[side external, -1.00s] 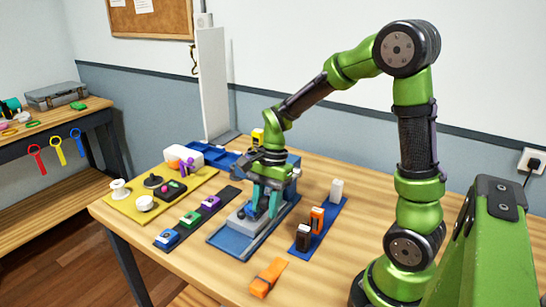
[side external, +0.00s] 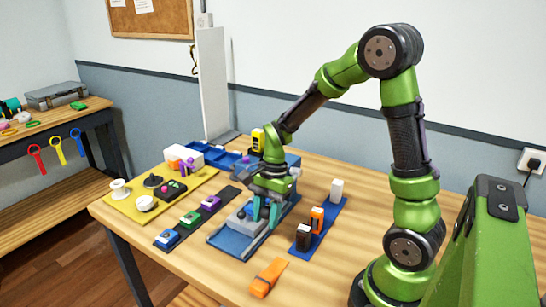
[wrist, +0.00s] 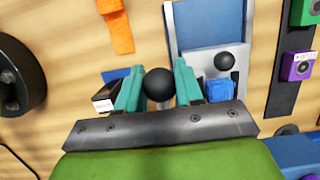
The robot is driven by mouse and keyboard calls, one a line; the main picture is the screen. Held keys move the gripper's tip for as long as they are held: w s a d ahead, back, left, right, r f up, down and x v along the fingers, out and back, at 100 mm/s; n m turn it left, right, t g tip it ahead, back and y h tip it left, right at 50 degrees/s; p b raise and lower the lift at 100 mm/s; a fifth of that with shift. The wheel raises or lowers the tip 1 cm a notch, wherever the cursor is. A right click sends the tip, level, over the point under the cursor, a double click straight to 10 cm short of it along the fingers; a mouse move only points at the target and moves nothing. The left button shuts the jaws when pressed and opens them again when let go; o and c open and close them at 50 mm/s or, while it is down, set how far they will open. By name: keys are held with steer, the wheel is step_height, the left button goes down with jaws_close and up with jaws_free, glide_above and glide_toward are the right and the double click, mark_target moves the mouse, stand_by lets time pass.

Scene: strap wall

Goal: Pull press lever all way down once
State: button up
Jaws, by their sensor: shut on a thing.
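The press (side external: 240,228) stands mid-table on a blue base, with grey and blue parts; my gripper and wrist hide much of it. A second, smaller black ball (wrist: 225,61) shows over the press plate above a blue block (wrist: 220,88). The lever's arm is hidden.
Right of the press, a blue mat (side external: 325,222) holds black, orange and white items. An orange piece (side external: 267,277) lies near the front edge. Left are a dark strip with coloured devices (side external: 189,218) and a yellow mat (side external: 120,208) with spools. A white panel (side external: 213,85) stands behind.

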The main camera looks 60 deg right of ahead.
steer(key=shift+d+f, duration=0.1)
steer(key=shift+f, duration=0.3)
